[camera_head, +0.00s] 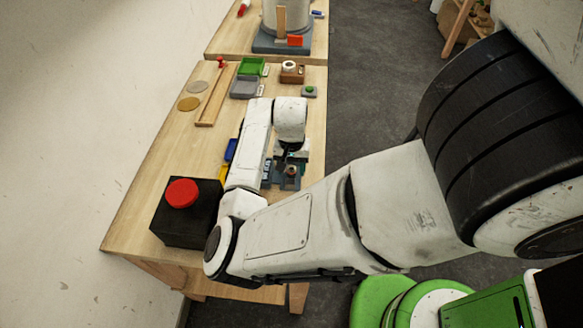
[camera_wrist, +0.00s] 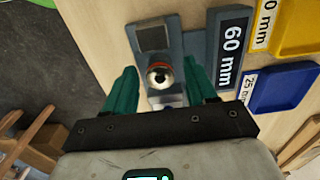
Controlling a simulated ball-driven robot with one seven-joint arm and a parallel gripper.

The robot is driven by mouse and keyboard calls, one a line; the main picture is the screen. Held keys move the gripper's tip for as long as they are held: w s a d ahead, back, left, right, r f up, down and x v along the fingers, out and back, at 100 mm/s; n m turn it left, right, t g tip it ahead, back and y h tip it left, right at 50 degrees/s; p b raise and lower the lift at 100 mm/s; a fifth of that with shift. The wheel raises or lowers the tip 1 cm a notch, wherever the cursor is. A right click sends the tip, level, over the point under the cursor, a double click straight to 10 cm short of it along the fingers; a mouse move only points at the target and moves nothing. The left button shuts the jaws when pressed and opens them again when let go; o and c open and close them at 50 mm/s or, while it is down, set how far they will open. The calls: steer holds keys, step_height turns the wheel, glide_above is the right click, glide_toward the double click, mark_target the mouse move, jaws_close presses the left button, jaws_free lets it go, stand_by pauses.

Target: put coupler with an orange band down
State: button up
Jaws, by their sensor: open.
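The coupler with an orange band (camera_wrist: 160,76) stands on a blue-grey fixture (camera_wrist: 152,36) in the wrist view, seen nearly end-on. Its round top is silvery with a dark centre, and a little orange shows at its rim. My gripper (camera_wrist: 160,68) has its two green fingers spread on either side of the coupler, with a visible gap to each. How deep the coupler sits in the fixture cannot be told. In the head view the fixture (camera_head: 290,183) shows on the table just below my wrist, and my gripper (camera_head: 291,157) is mostly hidden by my arm.
A plate labelled 60 mm (camera_wrist: 229,50), a blue bin (camera_wrist: 283,88) and a yellow bin (camera_wrist: 297,30) lie right of the fixture. On the table (camera_head: 150,190) are a black box with a red button (camera_head: 183,193), a green tray (camera_head: 252,66) and a grey tray (camera_head: 245,87).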

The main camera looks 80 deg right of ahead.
mark_target(291, 168)
step_height(291, 168, up, 11)
steer(key=b, duration=0.1)
steer(key=shift+r, duration=0.2)
